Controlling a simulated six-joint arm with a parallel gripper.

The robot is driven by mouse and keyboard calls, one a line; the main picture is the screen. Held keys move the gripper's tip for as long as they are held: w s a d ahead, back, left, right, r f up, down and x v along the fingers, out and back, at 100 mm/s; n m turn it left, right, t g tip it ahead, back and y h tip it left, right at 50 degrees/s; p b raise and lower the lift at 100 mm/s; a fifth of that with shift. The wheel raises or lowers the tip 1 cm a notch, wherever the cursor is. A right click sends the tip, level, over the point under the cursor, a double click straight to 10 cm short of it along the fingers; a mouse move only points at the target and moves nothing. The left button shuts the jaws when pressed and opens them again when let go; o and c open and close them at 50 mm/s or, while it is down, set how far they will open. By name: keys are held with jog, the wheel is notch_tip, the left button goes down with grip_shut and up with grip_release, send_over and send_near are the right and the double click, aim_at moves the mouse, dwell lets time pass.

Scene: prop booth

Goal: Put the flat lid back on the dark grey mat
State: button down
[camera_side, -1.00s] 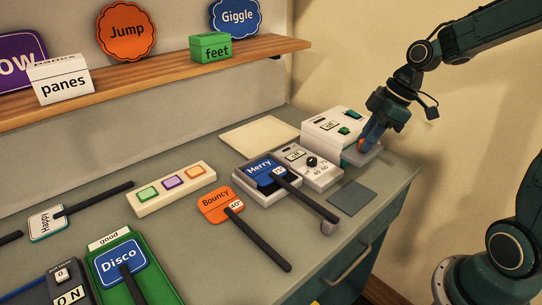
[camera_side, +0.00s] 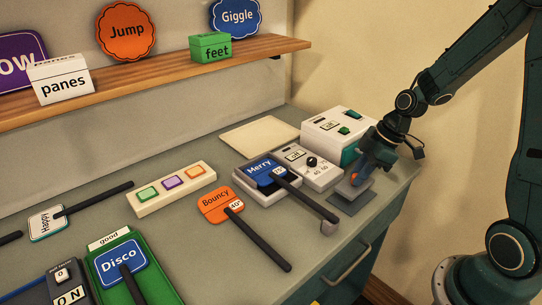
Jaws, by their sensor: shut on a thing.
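My gripper (camera_side: 356,180) is shut on the lid at that orange part. The lid is over the dark grey mat (camera_side: 341,207), which shows along the lid's front and right edges. I cannot tell whether the lid touches the mat or is slightly above it. The lid's far side is partly hidden by my gripper.
A white box with green buttons (camera_side: 328,127) stands just behind the gripper. The counter's front edge and drawer handle (camera_side: 346,268) are near.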

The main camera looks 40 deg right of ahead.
jog(key=shift+f, duration=1.5)
jog(key=shift+f, duration=0.1)
jog(key=c, duration=1.3)
grip_release()
jog(key=shift+o, duration=0.2)
jog(key=shift+v, duration=0.75)
jog(key=v, duration=1)
jog(key=shift+r, duration=0.35)
jog(key=shift+s, duration=0.1)
